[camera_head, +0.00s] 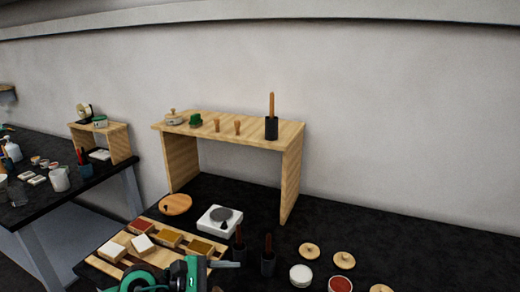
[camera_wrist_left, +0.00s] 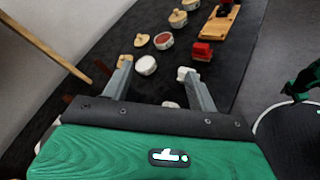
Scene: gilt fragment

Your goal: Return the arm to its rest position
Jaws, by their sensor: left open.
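My left gripper (camera_head: 226,264) is low in the head view, at the front of the black workbench, over the right end of the slatted wooden rack. Its green and black arm comes in from the bottom. In the left wrist view its two grey fingers (camera_wrist_left: 154,68) are spread apart with nothing between them. A tan wooden piece shows by the left fingertip; whether they touch is unclear. A green and black part of mine shows at the right edge of that view. My right gripper cannot be made out.
A wooden shelf (camera_head: 240,134) stands at the back. Near the arm are the slatted rack (camera_head: 103,262) with blocks, a white scale (camera_head: 207,223), dark holders (camera_head: 267,264), a white pot (camera_head: 300,275) and a red pot (camera_head: 340,285). The bench's back right is clear.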

